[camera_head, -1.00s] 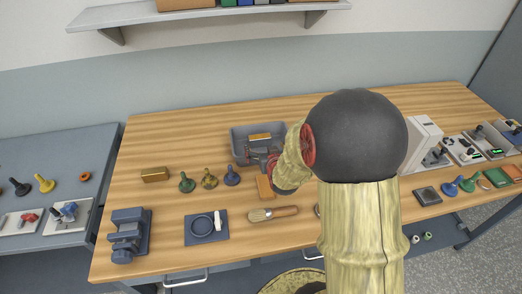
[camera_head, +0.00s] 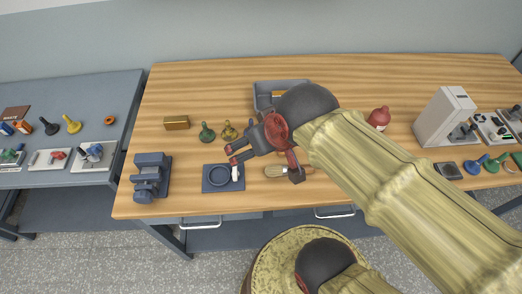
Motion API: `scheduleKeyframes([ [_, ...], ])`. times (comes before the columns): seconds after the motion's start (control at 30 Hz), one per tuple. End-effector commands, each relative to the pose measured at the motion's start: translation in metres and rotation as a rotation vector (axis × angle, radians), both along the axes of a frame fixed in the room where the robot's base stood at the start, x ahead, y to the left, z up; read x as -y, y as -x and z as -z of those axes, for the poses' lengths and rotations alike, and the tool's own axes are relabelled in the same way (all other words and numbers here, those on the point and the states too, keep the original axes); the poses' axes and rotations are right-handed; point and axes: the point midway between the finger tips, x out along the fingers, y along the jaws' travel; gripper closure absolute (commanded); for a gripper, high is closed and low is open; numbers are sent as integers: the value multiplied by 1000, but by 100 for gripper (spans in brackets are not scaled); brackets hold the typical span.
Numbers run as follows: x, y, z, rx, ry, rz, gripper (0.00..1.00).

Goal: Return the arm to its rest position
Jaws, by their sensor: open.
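My gripper (camera_head: 264,160) is open and empty above the front middle of the wooden workbench (camera_head: 350,72). Its two fingers are spread and point toward the front edge of the bench. One finger reaches over the right side of a dark square plate (camera_head: 211,186) with a ring on it, and the other hangs over a brush (camera_head: 275,171). My arm comes in from the lower right and hides part of the bench. The grey tray (camera_head: 262,87) stands behind my gripper, and its contents are mostly hidden.
A brass block (camera_head: 177,122), a green knobbed piece (camera_head: 206,132) and a yellow one (camera_head: 228,131) stand left of my gripper. A blue-grey vise (camera_head: 150,178) is at front left. A red bottle (camera_head: 379,117) and a white device (camera_head: 443,116) stand right. The back of the bench is clear.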

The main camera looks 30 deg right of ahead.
Motion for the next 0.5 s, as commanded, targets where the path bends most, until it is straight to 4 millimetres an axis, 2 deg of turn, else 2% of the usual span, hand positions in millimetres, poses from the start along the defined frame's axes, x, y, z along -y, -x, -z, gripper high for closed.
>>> scheduleKeyframes([
  [0.03, -4, 10, -3, -11, -1, -14, 10],
  [0.17, -9, 26, -4, -37, -2, -27, 10],
  [0.5, -9, 27, -4, -41, -3, -29, 10],
])
